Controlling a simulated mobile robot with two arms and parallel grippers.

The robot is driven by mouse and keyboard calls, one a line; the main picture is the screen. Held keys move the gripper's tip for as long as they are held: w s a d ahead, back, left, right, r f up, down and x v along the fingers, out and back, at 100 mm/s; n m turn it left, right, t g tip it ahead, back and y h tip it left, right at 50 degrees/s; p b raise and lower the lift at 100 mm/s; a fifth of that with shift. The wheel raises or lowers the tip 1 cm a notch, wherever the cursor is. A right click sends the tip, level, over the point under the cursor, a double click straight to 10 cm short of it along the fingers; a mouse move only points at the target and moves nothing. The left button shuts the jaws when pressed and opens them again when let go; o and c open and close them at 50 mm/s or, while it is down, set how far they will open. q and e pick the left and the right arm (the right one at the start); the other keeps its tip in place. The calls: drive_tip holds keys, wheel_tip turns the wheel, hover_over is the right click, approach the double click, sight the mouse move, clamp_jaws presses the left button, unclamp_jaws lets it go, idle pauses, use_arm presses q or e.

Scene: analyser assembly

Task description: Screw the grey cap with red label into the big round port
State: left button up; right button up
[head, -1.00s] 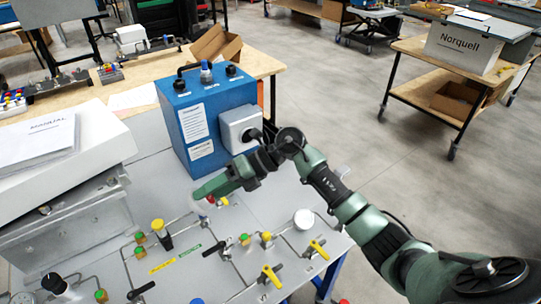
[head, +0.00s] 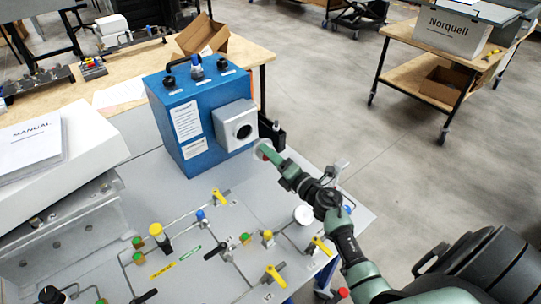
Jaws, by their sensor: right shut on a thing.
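The blue analyser box (head: 212,88) stands on the grey panel. A grey square housing on its right side has the big round port (head: 243,131), a dark open hole. The fingers partly hide the cap. My left gripper is not in view.
Valves with yellow handles (head: 273,275), coloured knobs and thin pipes cover the panel below the box. A white round gauge (head: 303,214) is close to my right arm. A manual (head: 30,142) lies on a white case at left.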

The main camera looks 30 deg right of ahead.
drive_tip(key=w, duration=0.3)
drive_tip(key=w+a+b, duration=0.1)
drive_tip(key=w, duration=0.1)
drive_tip(key=shift+w, duration=0.35)
drive_tip(key=shift+w+f+n+b, duration=0.15)
drive_tip(key=shift+w+n+b, duration=0.05)
drive_tip(key=shift+n+b, duration=1)
drive_tip(key=shift+c, duration=0.2)
drive_tip(key=n+b, duration=0.1)
drive_tip(key=n, duration=0.2)
drive_tip(key=w+n+b, duration=0.1)
drive_tip(key=n+b, duration=0.1)
drive_tip(key=n, duration=0.2)
drive_tip(key=n+b, duration=0.1)
drive_tip(key=n, duration=0.2)
drive_tip(key=shift+w+a+r, duration=0.1)
drive_tip(key=shift+w+r, duration=0.05)
drive_tip(key=shift+r, duration=0.15)
drive_tip(key=shift+r+p, duration=0.1)
drive_tip(key=shift+p, duration=0.3)
drive_tip(key=shift+w+a, duration=0.1)
drive_tip(key=shift+w, duration=0.5)
